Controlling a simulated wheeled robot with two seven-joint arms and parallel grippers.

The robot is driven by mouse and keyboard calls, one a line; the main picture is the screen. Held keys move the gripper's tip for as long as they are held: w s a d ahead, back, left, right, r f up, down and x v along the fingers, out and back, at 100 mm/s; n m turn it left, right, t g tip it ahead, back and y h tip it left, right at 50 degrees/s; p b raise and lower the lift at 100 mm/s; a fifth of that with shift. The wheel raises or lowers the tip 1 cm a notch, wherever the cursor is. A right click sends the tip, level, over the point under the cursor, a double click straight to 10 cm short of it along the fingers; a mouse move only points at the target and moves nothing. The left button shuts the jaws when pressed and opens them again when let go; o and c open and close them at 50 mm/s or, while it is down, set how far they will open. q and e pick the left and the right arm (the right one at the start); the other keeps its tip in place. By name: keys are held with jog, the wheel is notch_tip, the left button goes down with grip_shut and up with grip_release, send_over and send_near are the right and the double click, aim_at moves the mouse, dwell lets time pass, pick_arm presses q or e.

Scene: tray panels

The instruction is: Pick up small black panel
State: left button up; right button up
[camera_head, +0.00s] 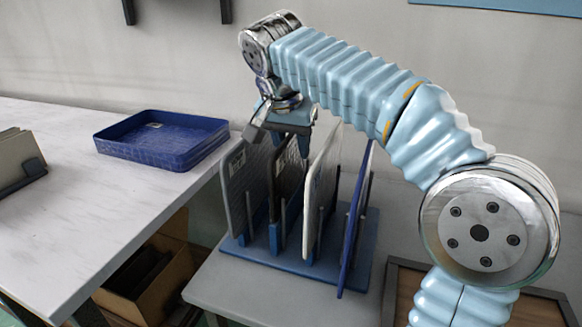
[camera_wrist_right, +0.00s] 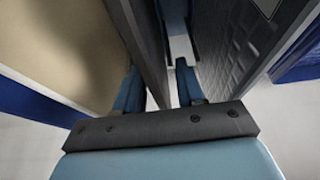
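A black panel (camera_head: 287,170) with a pale label stands upright in a slot of the blue rack (camera_head: 262,254), between a grey panel (camera_head: 241,190) and a white panel (camera_head: 318,190). My right gripper (camera_head: 281,136) is over the top of the black panel, pointing down. In the right wrist view, the dark panel (camera_wrist_right: 148,45) runs between my right gripper's two blue fingers (camera_wrist_right: 160,86). A gap shows between the panel and the right-hand finger, so the gripper looks open around it. The panel's lower part is hidden. My left gripper is out of view.
A blue panel (camera_head: 356,215) stands at the rack's right end. A blue tray (camera_head: 163,140) sits on the white table (camera_head: 95,205) to the left, with more panels (camera_head: 16,155) at the far left. A cardboard box (camera_head: 158,290) is under the table.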

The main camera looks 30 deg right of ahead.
grip_shut()
jog(key=shift+r, duration=0.1)
dwell(0.4)
